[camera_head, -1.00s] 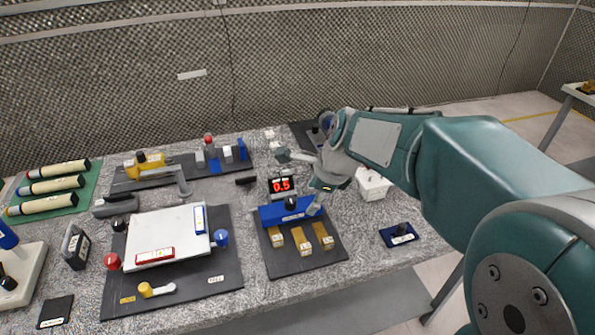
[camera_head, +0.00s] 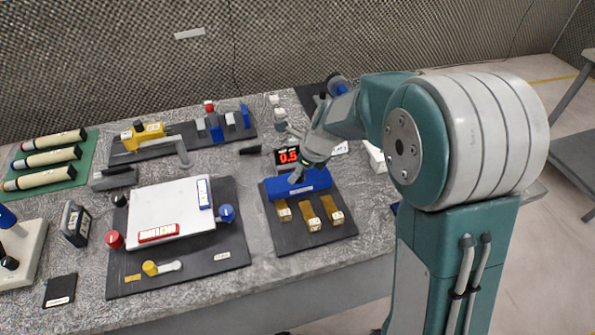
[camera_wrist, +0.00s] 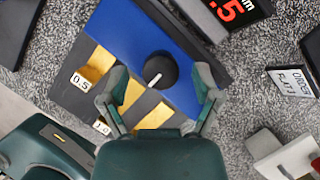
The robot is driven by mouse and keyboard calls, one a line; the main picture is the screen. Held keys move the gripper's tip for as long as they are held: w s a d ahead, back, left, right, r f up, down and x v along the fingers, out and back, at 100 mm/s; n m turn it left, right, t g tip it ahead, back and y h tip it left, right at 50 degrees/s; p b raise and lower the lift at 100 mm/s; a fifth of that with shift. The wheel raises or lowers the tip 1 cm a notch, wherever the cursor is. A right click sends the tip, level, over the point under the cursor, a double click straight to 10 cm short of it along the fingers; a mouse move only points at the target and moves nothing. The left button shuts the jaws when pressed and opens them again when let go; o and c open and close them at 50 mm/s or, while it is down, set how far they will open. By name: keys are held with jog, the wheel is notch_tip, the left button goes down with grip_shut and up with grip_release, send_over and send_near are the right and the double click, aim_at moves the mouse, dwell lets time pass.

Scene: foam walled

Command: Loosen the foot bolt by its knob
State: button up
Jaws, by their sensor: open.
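The black round knob (camera_wrist: 158,70) with a white pointer mark sits on the blue bar (camera_wrist: 120,25) in the wrist view. I take it to be the foot bolt's knob; no bolt shaft shows. My gripper (camera_wrist: 160,82) is open, with one finger on each side of the knob and a visible gap on both sides. In the head view my gripper (camera_head: 298,172) is over the blue bar (camera_head: 308,184) and hides the knob.
Brass blocks (camera_head: 331,209) stand on the dark base plate (camera_head: 285,240) in front of the bar. A red 0.5 display (camera_head: 289,156) is close behind it. A white plate (camera_head: 170,212) on a dark board lies to the left.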

jog(key=shift+w+a+f, duration=0.15)
jog(key=shift+a+f, duration=0.05)
jog(key=shift+f, duration=0.45)
grip_shut()
